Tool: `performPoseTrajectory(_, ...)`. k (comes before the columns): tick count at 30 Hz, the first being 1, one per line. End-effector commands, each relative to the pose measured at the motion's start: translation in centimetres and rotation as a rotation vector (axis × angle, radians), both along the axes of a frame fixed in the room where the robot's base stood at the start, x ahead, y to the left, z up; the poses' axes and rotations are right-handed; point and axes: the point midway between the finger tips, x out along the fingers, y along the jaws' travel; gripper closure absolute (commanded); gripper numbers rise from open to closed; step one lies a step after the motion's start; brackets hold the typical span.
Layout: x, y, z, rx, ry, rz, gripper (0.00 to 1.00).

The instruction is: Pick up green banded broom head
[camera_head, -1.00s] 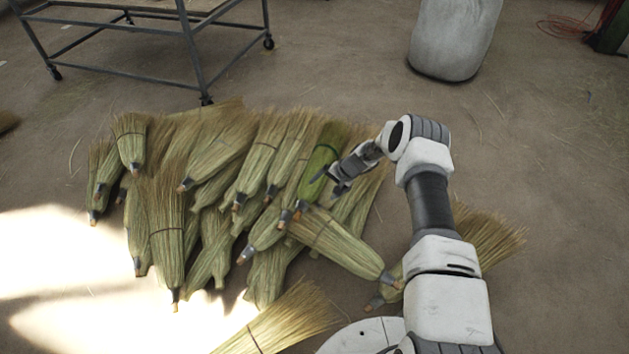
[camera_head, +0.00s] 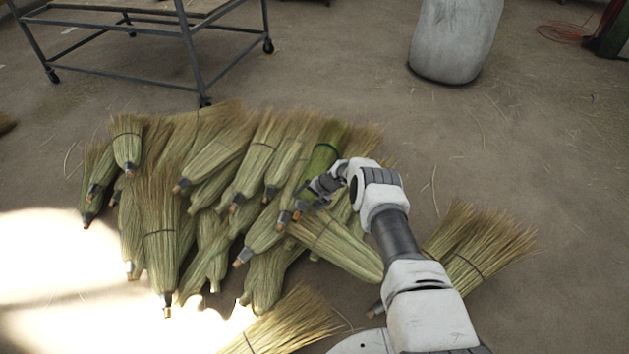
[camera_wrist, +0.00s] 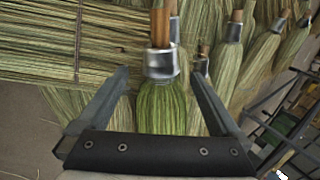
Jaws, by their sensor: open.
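The green banded broom head (camera_head: 322,158) lies at the right part of the broom pile in the head view, greener than those around it. In the wrist view its green bristle body (camera_wrist: 162,107) shows between my fingers, with a metal collar (camera_wrist: 161,64) and a wooden stub above it. My gripper (camera_head: 305,197) is over the collar end of this broom head. In the wrist view my gripper (camera_wrist: 160,90) is open, one finger on each side of the green body. Whether the fingers touch it cannot be told. My arm hides part of the broom head's right side in the head view.
Other broom heads (camera_head: 160,240) crowd the pile to the left and below. One banded broom head (camera_wrist: 75,45) crosses the upper left of the wrist view. A metal cart (camera_head: 190,50) and a pale sack (camera_head: 455,40) stand behind. Floor to the right is mostly clear.

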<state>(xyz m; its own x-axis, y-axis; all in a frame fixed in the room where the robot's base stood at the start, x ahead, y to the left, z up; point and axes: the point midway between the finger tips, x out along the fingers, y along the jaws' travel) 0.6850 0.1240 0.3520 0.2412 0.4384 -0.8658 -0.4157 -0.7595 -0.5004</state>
Motion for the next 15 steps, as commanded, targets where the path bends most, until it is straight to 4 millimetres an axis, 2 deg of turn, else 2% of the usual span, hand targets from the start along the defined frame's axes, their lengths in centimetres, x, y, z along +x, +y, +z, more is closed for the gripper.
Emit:
performPoseTrajectory(1,0.0,0.5,-1.2,0.000,0.002,0.002,0.00)
performPoseTrajectory(6,0.6,1.5,-3.0,-0.001,0.001,0.001,0.00)
performPoseTrajectory(15,0.9,2.2,-3.8,0.000,0.001,0.000,0.00)
